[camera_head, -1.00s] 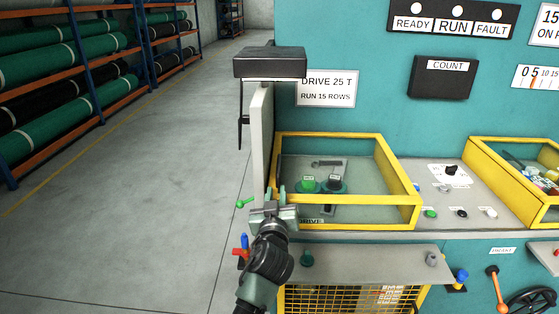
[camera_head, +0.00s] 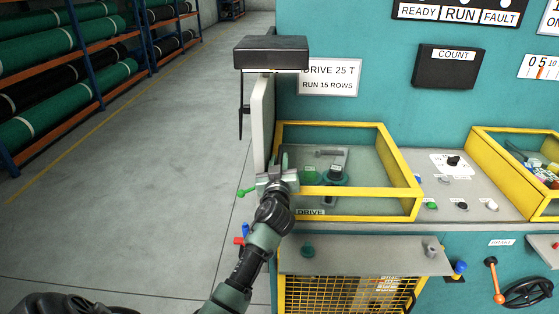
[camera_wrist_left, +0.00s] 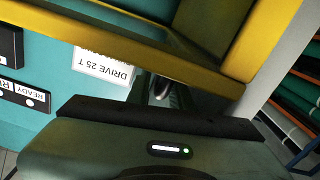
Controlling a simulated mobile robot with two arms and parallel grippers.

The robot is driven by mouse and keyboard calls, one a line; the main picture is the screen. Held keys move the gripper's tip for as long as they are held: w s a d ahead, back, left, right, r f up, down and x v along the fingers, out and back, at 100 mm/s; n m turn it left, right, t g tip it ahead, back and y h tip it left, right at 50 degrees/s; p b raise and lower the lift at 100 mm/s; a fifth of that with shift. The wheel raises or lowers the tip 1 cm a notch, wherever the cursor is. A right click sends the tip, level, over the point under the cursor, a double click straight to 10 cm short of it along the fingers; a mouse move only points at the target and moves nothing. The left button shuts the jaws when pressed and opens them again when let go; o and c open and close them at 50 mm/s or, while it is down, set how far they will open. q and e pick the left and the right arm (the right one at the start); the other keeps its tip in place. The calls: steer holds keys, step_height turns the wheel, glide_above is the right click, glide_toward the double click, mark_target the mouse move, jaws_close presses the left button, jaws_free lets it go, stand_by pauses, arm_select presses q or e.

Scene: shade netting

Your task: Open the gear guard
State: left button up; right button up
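The gear guard (camera_head: 400,172), a yellow frame with clear panels, sits closed on the machine top in the head view. Green and dark gears (camera_head: 336,174) show through it, and a DRIVE label is at its front left. In the left wrist view its yellow frame (camera_wrist_left: 130,57) crosses the upper part, close to the camera. My left gripper (camera_head: 278,172) is at the guard's left front corner. I cannot tell whether it touches the frame, and its finger gap is not clear. My right gripper is not in view.
A grey upright panel (camera_head: 262,120) and a black box (camera_head: 271,53) stand just left of the guard. Buttons and a knob (camera_head: 453,161) lie to its right, then another yellow-framed bin (camera_head: 485,170). A mesh-fronted bay (camera_head: 345,296) is below. The aisle floor at left is clear.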

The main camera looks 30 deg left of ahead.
arm_select(q)
jaws_close()
stand_by(1.4)
